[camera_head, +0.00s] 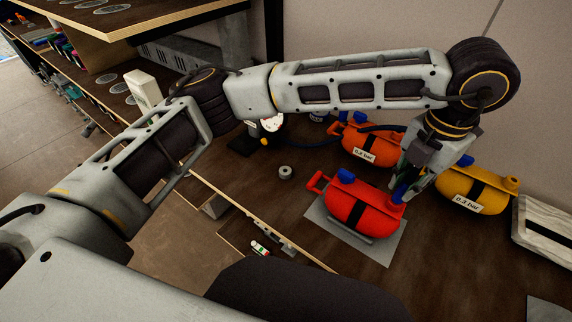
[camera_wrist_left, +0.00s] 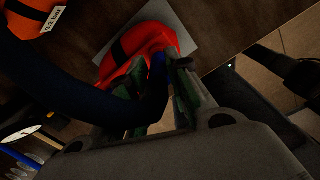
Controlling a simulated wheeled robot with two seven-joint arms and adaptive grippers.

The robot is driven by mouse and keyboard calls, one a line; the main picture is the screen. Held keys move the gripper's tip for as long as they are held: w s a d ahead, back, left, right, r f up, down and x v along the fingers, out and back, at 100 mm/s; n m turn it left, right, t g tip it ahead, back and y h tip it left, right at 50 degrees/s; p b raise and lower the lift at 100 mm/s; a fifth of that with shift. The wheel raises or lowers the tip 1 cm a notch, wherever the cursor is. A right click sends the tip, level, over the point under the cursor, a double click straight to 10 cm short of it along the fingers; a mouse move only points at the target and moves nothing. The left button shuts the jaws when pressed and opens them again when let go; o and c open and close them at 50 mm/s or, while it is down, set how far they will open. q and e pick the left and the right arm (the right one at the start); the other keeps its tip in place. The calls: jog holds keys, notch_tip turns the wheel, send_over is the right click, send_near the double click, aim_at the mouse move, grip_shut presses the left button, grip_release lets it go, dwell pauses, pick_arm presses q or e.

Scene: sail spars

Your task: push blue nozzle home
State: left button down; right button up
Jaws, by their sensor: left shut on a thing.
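My left gripper (camera_head: 403,192) points down at the right end of the red float (camera_head: 352,211). Its fingers are shut on the blue nozzle (camera_head: 397,196). In the left wrist view the blue nozzle (camera_wrist_left: 158,68) shows between the fingertips (camera_wrist_left: 160,85), its tip against or right beside the red float (camera_wrist_left: 122,58). A thick dark blue hose (camera_wrist_left: 70,72) runs to it from the left. The fingers hide the joint, so I cannot tell how deep the nozzle sits. The float lies on a grey mat (camera_head: 380,250) and has a blue cap (camera_head: 346,175) on top.
An orange float (camera_head: 362,147) labelled 0.2 bar lies behind, and a yellow float (camera_head: 474,190) labelled 0.3 bar lies to the right. A gauge (camera_head: 272,123) stands at the back left. A small grey ring (camera_head: 285,172) lies on the table.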

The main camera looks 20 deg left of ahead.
pick_arm(q)
jog(key=shift+f, duration=0.35)
dwell(0.3)
jog(key=c, duration=1.3)
grip_release()
jog(key=shift+o, duration=0.2)
jog(key=shift+r, duration=0.2)
jog(key=shift+s+r, duration=0.15)
jog(key=shift+r, duration=3.65)
jog(key=shift+r, duration=0.15)
